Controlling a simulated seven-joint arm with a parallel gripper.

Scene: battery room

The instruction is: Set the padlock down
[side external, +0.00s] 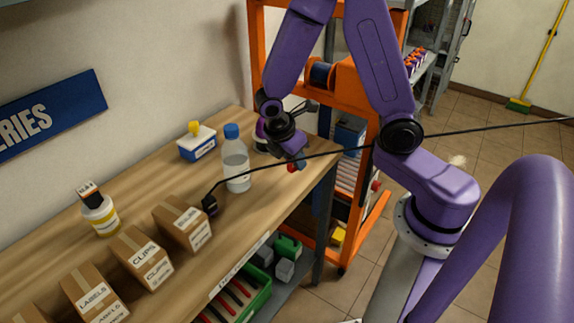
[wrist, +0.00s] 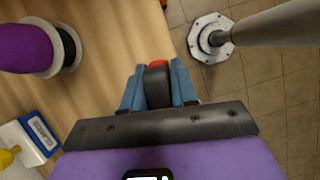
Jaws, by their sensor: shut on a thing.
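My gripper (wrist: 157,72) is shut on a small red and dark thing, which I take to be the padlock (wrist: 157,64). The blue fingers cover most of its sides in the wrist view. In the side external view, my gripper (side external: 296,165) is by the right end of the wooden workbench (side external: 262,193), and a small red patch of the padlock (side external: 291,168) shows at the fingertips. In the wrist view the padlock appears close to the bench edge. I cannot tell whether it touches the bench top.
A purple spool (wrist: 24,48) and a white and blue box (wrist: 38,136) with a yellow top lie left of my gripper. A water bottle (side external: 236,160) stands nearby. Cardboard boxes (side external: 183,225) line the front edge. A black cable (side external: 330,152) crosses in front. An orange rack stands behind.

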